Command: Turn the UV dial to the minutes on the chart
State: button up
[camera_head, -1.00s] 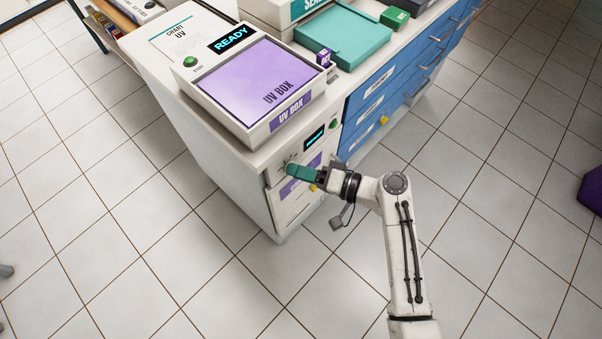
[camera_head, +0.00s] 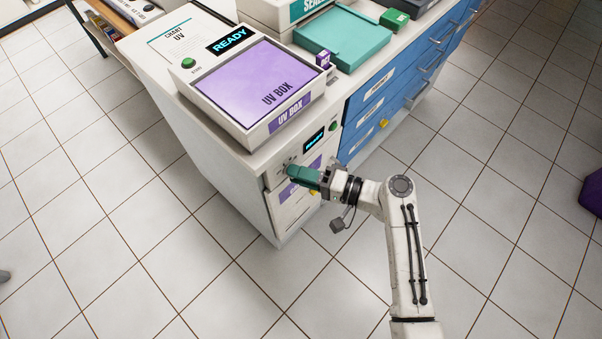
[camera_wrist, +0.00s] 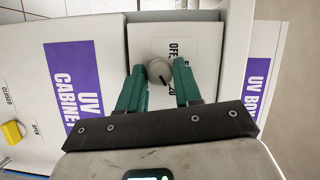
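The UV dial (camera_wrist: 160,71) is a round grey knob with a dark pointer line, on a white panel with partly hidden lettering. In the wrist view it sits between the green fingertips of my gripper (camera_wrist: 160,68). The fingers are apart, with a visible gap on each side of the knob. In the head view my gripper (camera_head: 290,174) is at the front of the white cabinet (camera_head: 205,140), and its fingers hide the dial. The UV chart (camera_head: 178,42) lies on the cabinet top; its small text is unreadable.
The UV box (camera_head: 250,85) with a purple lid stands on the cabinet top, beside a READY display (camera_head: 230,41). A small lit display (camera_head: 314,140) and green button (camera_head: 333,126) are on the front. Blue drawers (camera_head: 375,105) stand right. Tiled floor is clear.

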jog(key=o, duration=0.4)
jog(key=v, duration=1)
jog(key=shift+s+d+b, duration=0.1)
jog(key=shift+d+b, duration=0.2)
jog(key=shift+d, duration=0.1)
